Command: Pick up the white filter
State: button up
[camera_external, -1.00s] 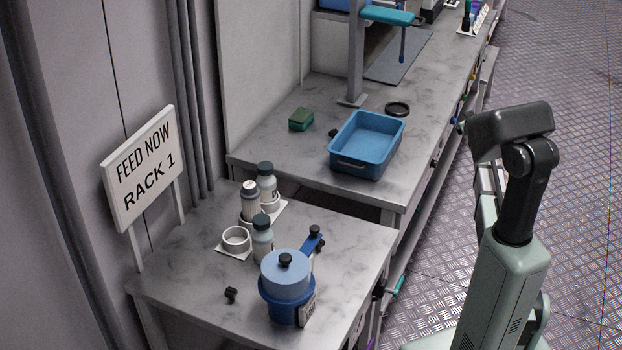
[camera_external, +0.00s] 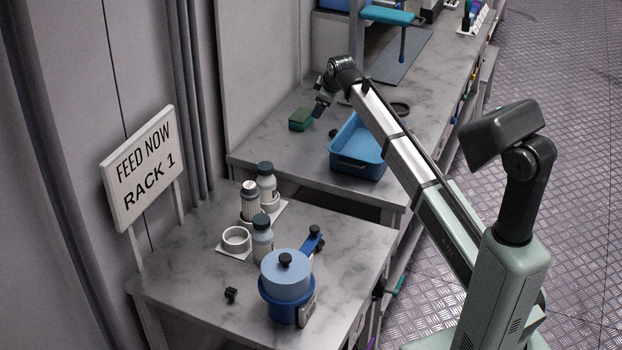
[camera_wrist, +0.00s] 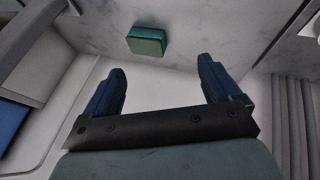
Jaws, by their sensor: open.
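I cannot make out a thing that is surely the white filter. A white ring-shaped cup (camera_external: 236,240) sits on a white square plate on the near table; I cannot tell whether it is the filter or a holder. My gripper (camera_external: 319,110) is above the far table, just right of the small green box (camera_external: 301,119), and well away from the white cup. In the wrist view my gripper (camera_wrist: 160,68) has its two blue fingers spread and nothing between them. The green box (camera_wrist: 147,40) shows beyond the fingertips there.
A blue tray (camera_external: 345,163) stands on the far table, partly behind my arm. The near table holds capped bottles (camera_external: 262,238), a blue lidded pot (camera_external: 286,284), a blue tool (camera_external: 312,241) and a small black knob (camera_external: 231,294). A RACK 1 sign (camera_external: 140,168) stands at left.

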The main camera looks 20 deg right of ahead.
jog(key=s+a+n+g, duration=0.2)
jog(key=s+a, duration=0.2)
jog(key=a, duration=0.5)
jog(key=s+a+n+g, duration=0.1)
jog(key=s+a+n, duration=0.1)
jog(key=s+a, duration=0.5)
jog(key=n+g, duration=0.3)
jog(key=n, duration=0.1)
send_near(251, 194)
jog(key=w+a+r, duration=0.1)
jog(key=w+r, duration=0.1)
jog(key=w, duration=0.1)
jog(key=shift+h, duration=0.4)
notch_tip(251, 194, down, 9)
jog(key=shift+s+r, duration=0.1)
jog(key=f, duration=0.4)
jog(key=shift+s+d+f, duration=0.15)
jog(key=shift+s+d, duration=0.1)
jog(key=shift+d, duration=0.1)
jog(key=shift+f, duration=0.45)
jog(key=c, duration=1.2)
jog(key=shift+o, duration=0.2)
